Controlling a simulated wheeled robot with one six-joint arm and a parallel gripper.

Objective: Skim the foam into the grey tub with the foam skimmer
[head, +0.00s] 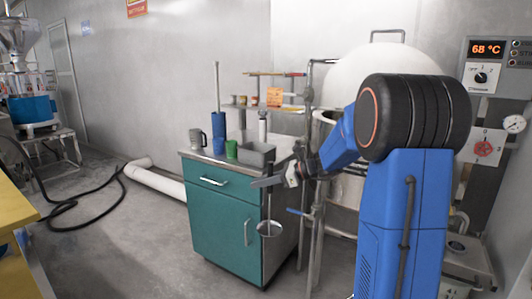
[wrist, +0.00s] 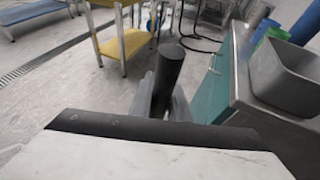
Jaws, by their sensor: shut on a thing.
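My gripper (head: 269,181) is shut on the dark handle of the foam skimmer, in front of the teal cabinet's right side. The skimmer (head: 270,229) hangs down, its round pan well below the cabinet top. In the wrist view the black handle end (wrist: 170,65) sticks up between my gripper's fingers (wrist: 162,104); the pan is hidden there. The grey tub (head: 257,154) stands on the cabinet top, behind and left of my gripper. It also shows at right in the wrist view (wrist: 286,82), where its visible inside looks empty. I see no foam.
A large pale vat (head: 375,65) stands behind my arm, its front mostly hidden. The teal cabinet (head: 222,215) also carries a green cup (head: 231,149), blue containers and a metal jug (head: 196,138). Pipes with a blue-handled valve (head: 299,211) stand close right of the skimmer.

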